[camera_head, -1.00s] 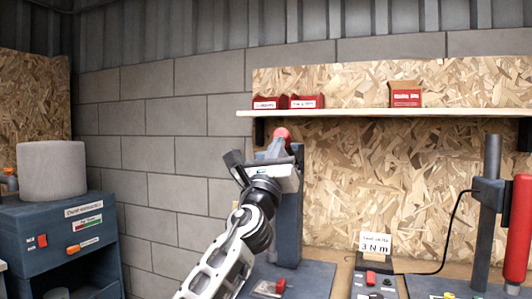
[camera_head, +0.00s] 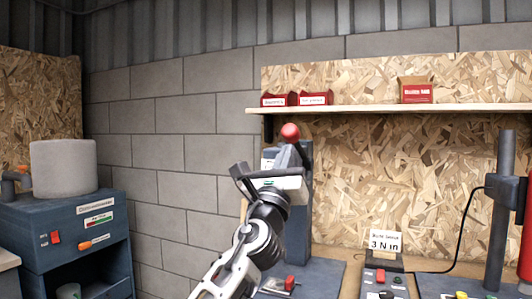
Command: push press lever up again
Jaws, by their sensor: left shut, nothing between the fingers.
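The press (camera_head: 300,215) is a blue-grey column on a flat base, in front of the wooden back panel. The red ball knob (camera_head: 290,131) of its lever shows near the top of the column. The lever's shaft is mostly hidden behind my gripper. My left gripper (camera_head: 287,156) is shut and empty, pointing up, with its fingertips just below the red knob in the picture. I cannot tell whether they touch the lever. My right gripper is not in view.
A shelf (camera_head: 380,107) with red boxes runs above and behind the press. A dark cabinet (camera_head: 70,225) stands left.

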